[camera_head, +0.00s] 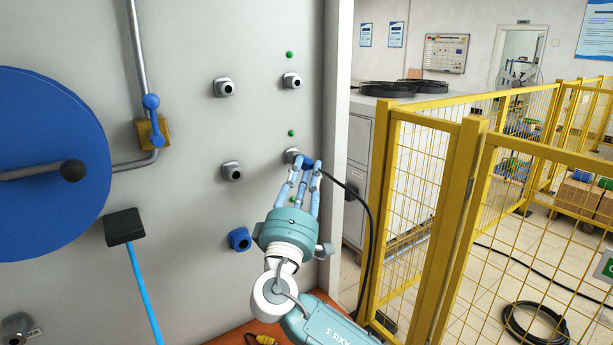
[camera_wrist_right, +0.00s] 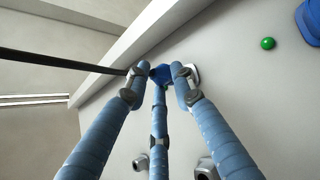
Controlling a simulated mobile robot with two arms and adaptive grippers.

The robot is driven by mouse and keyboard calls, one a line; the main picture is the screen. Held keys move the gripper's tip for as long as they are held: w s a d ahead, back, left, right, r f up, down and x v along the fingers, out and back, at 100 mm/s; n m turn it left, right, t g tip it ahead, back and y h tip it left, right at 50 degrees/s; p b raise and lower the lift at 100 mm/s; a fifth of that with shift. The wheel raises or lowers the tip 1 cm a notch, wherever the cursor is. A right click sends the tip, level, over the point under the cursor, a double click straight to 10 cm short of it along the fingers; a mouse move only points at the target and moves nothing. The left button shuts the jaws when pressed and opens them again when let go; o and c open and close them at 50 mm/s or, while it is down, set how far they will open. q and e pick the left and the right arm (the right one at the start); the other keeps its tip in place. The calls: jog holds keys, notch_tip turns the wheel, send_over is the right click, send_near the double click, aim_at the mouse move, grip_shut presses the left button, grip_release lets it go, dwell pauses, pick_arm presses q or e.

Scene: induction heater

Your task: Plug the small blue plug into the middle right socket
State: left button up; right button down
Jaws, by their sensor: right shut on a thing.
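The small blue plug (camera_head: 308,162) is between the fingertips of my right gripper (camera_head: 305,168). The wrist view also shows the plug (camera_wrist_right: 161,73), with the three blue fingers (camera_wrist_right: 160,80) closed around it. A black cable (camera_head: 366,207) runs from the plug to the right and down. The middle right socket (camera_head: 291,155) is on the grey panel directly at the plug, partly covered by the fingers. Its pale rim shows behind a finger in the wrist view (camera_wrist_right: 194,74). I cannot tell how deep the plug sits. My left gripper is out of view.
Other grey sockets sit at upper right (camera_head: 291,80), upper left (camera_head: 223,87) and middle left (camera_head: 231,171). A blue socket (camera_head: 239,239) is below. A large blue disc (camera_head: 45,160) is at left. A yellow fence (camera_head: 460,180) stands right of the panel edge.

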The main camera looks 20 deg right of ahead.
jog(key=shift+w+a, duration=0.1)
jog(key=shift+w, duration=0.1)
jog(key=c, duration=1.4)
grip_release()
